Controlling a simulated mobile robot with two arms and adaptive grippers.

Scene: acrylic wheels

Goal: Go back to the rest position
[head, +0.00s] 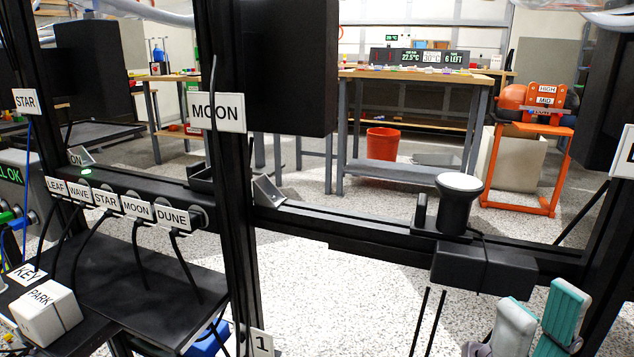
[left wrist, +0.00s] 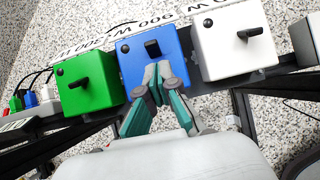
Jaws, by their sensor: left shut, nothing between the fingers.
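My left gripper (left wrist: 158,72) shows in the left wrist view with its fingertips together and nothing between them. The tips are in front of the blue box (left wrist: 132,62), just below its black lever (left wrist: 153,48). I cannot tell whether they touch the box. My left gripper is not in the head view. My right gripper (head: 543,297) is at the bottom right of the head view. Its two grey and teal fingers stand apart with nothing seen between them.
A green box (left wrist: 88,86) and a white box (left wrist: 232,45), each with a black lever, flank the blue box. In the head view a black rail (head: 330,222) carries a white-topped round device (head: 460,185). A MOON-labelled post (head: 233,200) stands left of centre.

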